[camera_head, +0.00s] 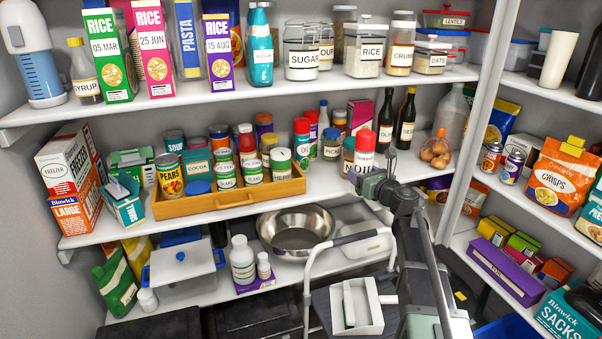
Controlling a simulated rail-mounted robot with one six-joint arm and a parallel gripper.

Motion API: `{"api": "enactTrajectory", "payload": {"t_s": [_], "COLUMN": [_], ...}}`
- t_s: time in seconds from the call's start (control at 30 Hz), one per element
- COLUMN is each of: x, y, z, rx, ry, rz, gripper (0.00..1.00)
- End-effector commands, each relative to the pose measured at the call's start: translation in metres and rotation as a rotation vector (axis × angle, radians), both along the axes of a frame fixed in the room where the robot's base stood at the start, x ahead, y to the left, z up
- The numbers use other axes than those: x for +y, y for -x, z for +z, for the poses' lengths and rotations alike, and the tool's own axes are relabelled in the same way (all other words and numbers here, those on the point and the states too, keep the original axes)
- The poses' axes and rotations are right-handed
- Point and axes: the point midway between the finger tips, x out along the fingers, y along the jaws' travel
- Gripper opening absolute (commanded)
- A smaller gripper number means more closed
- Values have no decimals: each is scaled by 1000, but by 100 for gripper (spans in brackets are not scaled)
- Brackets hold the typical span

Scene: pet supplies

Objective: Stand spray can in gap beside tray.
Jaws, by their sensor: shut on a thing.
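The spray can (364,157), white with a red cap and red "OIL" lettering, is upright at the right of the middle shelf. My gripper (366,180) is shut on its lower part from the front. The gripper hides the can's base, so I cannot tell whether it touches the shelf. The wooden tray (225,204) is on the same shelf to the left, filled with cans and jars. A bare strip of shelf (325,181) lies between the tray's right end and the can.
Behind the can stand a pickles jar (331,146), a pink box (358,114) and dark bottles (406,118). A mesh bag of onions (436,152) is to the right. The upper shelf (240,94) runs above. A metal bowl (296,232) sits below.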

Motion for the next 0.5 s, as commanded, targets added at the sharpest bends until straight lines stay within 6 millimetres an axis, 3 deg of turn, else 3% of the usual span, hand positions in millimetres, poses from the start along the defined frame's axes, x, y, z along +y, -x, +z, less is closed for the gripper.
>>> {"api": "enactTrajectory", "payload": {"t_s": [0.13, 0.23, 0.5], "x": [4, 11, 50], "y": [0, -16, -101], "z": [0, 0, 0], "rx": [0, 0, 0], "ry": [0, 0, 0], "rz": [22, 24, 23], "gripper": [26, 26, 26]}}
